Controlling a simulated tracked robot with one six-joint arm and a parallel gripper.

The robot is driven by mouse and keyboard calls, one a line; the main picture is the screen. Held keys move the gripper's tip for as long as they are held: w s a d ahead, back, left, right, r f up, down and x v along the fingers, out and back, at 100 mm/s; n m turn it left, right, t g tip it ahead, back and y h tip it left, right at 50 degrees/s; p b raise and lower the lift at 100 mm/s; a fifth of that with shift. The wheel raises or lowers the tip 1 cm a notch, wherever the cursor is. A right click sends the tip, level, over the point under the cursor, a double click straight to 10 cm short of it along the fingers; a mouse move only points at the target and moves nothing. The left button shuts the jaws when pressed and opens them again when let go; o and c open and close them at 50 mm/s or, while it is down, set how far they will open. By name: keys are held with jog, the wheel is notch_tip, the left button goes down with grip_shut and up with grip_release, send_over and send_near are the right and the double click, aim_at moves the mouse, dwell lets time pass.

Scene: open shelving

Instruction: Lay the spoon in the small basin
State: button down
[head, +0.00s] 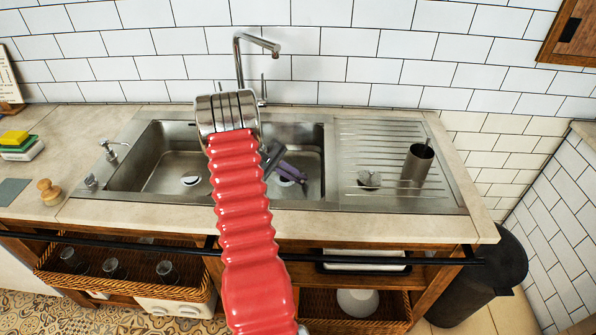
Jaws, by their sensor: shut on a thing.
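The small basin (314,188) is the right-hand bowl of the steel sink. My red arm crosses in front of the sink, and its steel joint covers part of the divider. A dark part with a purple-grey end, which looks like my gripper (284,168), shows just right of the arm, over the small basin. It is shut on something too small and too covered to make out. I cannot clearly tell the spoon from the gripper here; it may be hidden by it. Height above the basin floor is unclear.
The large basin (160,170) lies left, the ribbed drainboard (375,140) right. A metal cup (416,168) with a thin stick in it and a small grey object (369,180) stand on the drainboard. The tap (240,65) rises behind. Sponges (18,145) and a wooden-knobbed brush (48,190) sit far left.

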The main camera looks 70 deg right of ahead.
jog(key=shift+f, duration=1.2)
jog(key=c, duration=1.8)
grip_release()
jog(key=shift+r, duration=0.1)
notch_tip(320, 180, up, 10)
jog(key=shift+f, duration=0.15)
